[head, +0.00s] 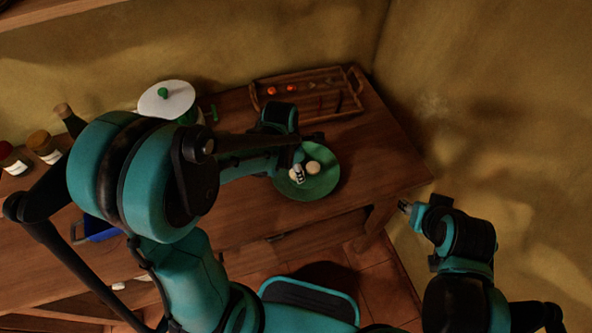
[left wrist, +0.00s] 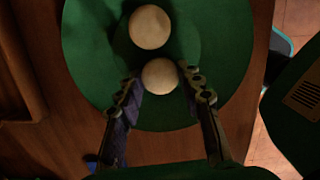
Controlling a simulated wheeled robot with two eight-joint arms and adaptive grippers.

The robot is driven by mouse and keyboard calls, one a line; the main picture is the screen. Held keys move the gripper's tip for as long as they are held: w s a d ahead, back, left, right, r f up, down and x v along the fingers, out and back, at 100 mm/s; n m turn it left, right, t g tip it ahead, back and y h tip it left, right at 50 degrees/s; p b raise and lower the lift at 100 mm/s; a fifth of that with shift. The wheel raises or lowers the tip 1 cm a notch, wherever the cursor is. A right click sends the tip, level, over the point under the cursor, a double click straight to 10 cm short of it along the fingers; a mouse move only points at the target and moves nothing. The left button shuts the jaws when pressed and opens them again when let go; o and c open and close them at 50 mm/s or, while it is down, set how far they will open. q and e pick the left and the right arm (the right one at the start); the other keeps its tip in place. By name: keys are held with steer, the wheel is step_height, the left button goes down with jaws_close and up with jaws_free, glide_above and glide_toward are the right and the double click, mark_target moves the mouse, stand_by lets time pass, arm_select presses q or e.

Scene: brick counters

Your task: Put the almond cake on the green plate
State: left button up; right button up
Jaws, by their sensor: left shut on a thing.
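The green plate (head: 322,186) lies on the wooden counter, below my left gripper (head: 299,174). In the left wrist view the plate (left wrist: 225,45) fills the middle. My left gripper (left wrist: 160,82) is shut on a pale round cake (left wrist: 160,76), which I take to be the almond cake; it is over the plate, and I cannot tell whether it touches it. A second pale round cake (left wrist: 150,27) sits on the plate beside it; it also shows in the head view (head: 313,168). My right gripper (head: 405,207) is empty, off the counter's right end; its opening is unclear.
A wooden tray (head: 357,78) with small orange things stands at the back. A white-lidded pot (head: 166,98) stands left of it. Jars (head: 43,146) and a dark bottle (head: 69,119) are at the far left.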

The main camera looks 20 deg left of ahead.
mark_target(291, 175)
arm_select(q)
steer(key=shift+f, duration=0.1)
steer(key=o, duration=0.9)
step_height(291, 175, up, 11)
steer(key=s+a+p, duration=0.1)
steer(key=p, duration=0.3)
steer(key=shift+s+a+r+m+t+y, duration=0.25)
steer(key=shift+s+a+r+m+t, duration=0.7)
steer(key=shift+m, duration=3.35)
steer(key=shift+s+a+r+m+t+y, duration=0.2)
steer(key=shift+s+r+m+t, duration=1.45)
steer(key=shift+m, duration=2.65)
steer(key=shift+s+a+r+m+t+y, duration=0.5)
steer(key=shift+s+m, duration=1.5)
steer(key=shift+m, duration=2.3)
steer(key=shift+a+r+h, duration=0.1)
steer(key=shift+r+h, duration=0.05)
steer(key=shift+h, duration=0.1)
